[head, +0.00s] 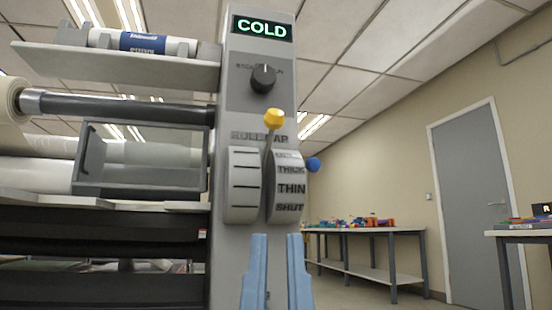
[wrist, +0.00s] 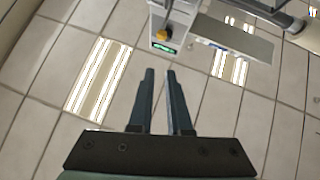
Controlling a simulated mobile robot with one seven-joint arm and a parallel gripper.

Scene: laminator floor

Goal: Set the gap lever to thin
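The gap lever has a yellow knob (head: 273,118) on a grey stem that stands up in the slot between two curved drums under "ROLL GAP". The right drum (head: 288,188) reads THICK, THIN and SHUT downward, with a further label at its top too small to read. The yellow knob is above all these labels. It also shows in the wrist view (wrist: 162,34). My gripper (head: 272,237) has two blue fingers pointing up, parted and empty, below the drums and in front of the panel. In the wrist view the fingers (wrist: 160,71) are apart, short of the panel.
A display (head: 262,27) reads COLD above a black dial (head: 263,79). A blue knob (head: 313,164) sticks out right of the panel. The roller (head: 125,107) and shelf (head: 115,62) extend left. A table (head: 365,232) with colourful objects and a grey door (head: 473,190) stand behind.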

